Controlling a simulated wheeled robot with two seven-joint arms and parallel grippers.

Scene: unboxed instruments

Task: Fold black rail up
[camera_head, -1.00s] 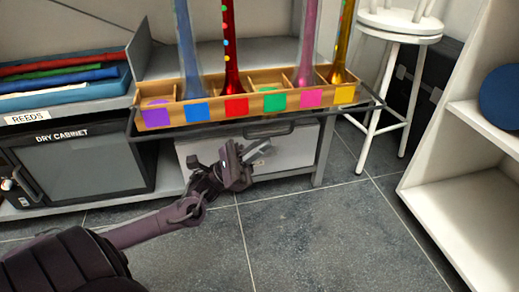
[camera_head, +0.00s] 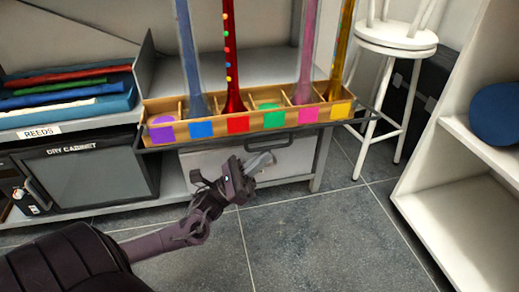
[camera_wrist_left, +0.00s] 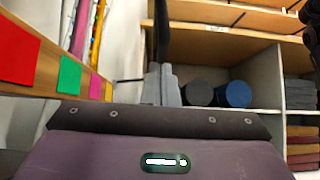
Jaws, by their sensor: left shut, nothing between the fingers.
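The black rail (camera_head: 222,142) runs along the front of the wooden tray (camera_head: 172,107), low and roughly level, with its right end sticking out past the tray. My left gripper (camera_head: 263,159) is just below the rail's middle in the head view. Its grey fingertips are together and empty, and they also show in the left wrist view (camera_wrist_left: 161,84). A dark upright bar (camera_wrist_left: 162,32) stands behind the fingertips there; I cannot tell whether it is part of the rail. Whether the fingers touch the rail is unclear.
The tray holds tall coloured tubes, including a red one (camera_head: 231,60), and bears coloured labels. A white drawer front (camera_head: 208,165) lies behind the gripper. A white stool (camera_head: 396,40) and white shelf (camera_head: 455,200) stand at right. The floor in front is clear.

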